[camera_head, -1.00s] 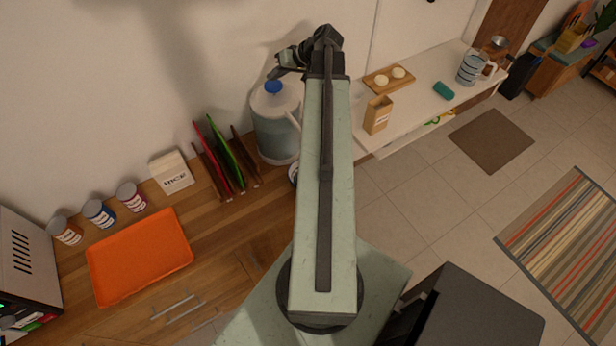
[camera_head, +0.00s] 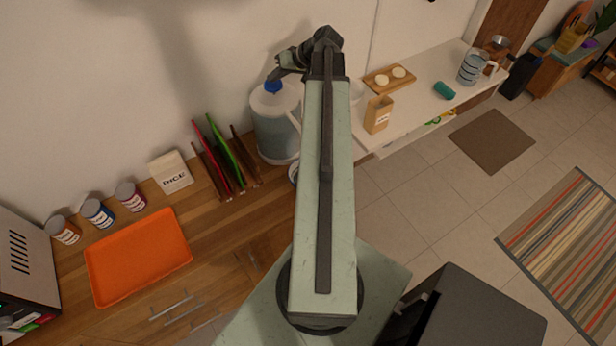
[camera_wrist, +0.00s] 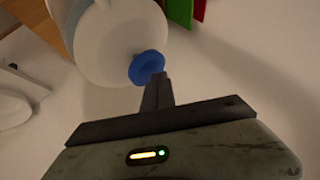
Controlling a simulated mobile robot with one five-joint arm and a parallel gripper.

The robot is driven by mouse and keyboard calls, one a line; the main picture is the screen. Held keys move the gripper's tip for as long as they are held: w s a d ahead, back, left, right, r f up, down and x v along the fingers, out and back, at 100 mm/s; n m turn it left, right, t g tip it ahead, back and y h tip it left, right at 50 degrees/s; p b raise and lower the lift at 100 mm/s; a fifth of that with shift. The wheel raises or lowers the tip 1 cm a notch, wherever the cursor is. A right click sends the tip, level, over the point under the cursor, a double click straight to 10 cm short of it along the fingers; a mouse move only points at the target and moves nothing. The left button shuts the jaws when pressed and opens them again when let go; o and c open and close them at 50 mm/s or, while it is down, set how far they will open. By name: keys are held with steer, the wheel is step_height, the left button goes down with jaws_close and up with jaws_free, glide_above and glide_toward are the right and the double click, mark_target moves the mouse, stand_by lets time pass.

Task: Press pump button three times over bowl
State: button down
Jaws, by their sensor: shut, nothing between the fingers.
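The pump dispenser (camera_head: 276,127) is a large pale translucent jug with a blue button (camera_head: 274,86) on top, standing on the wooden counter by the wall. The jug (camera_wrist: 112,40) and its blue button (camera_wrist: 147,67) also show in the wrist view. My gripper (camera_head: 274,75) is shut and empty, with its tips at the blue button. In the wrist view my gripper (camera_wrist: 157,80) overlaps the button's edge and seems to touch it. A bowl (camera_head: 293,174) shows only as a small rim beside the jug's base, mostly hidden by my arm.
A rack with red and green boards (camera_head: 225,160) stands left of the jug. An orange tray (camera_head: 138,257), several cans (camera_head: 98,213) and a white packet (camera_head: 171,171) are further left. A white counter (camera_head: 420,100) with a carton (camera_head: 378,114) lies to the right.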

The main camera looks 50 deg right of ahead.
mark_target(276, 84)
steer(key=shift+f+b, duration=0.75)
steer(key=shift+f, duration=0.05)
stand_by(0.4)
steer(key=shift+r+p, duration=1.3)
step_height(276, 84, up, 6)
steer(key=p, duration=0.6)
steer(key=shift+r, duration=0.1)
stand_by(1.8)
step_height(276, 84, down, 6)
steer(key=b, duration=0.6)
steer(key=shift+f, duration=0.25)
steer(key=shift+r, duration=0.1)
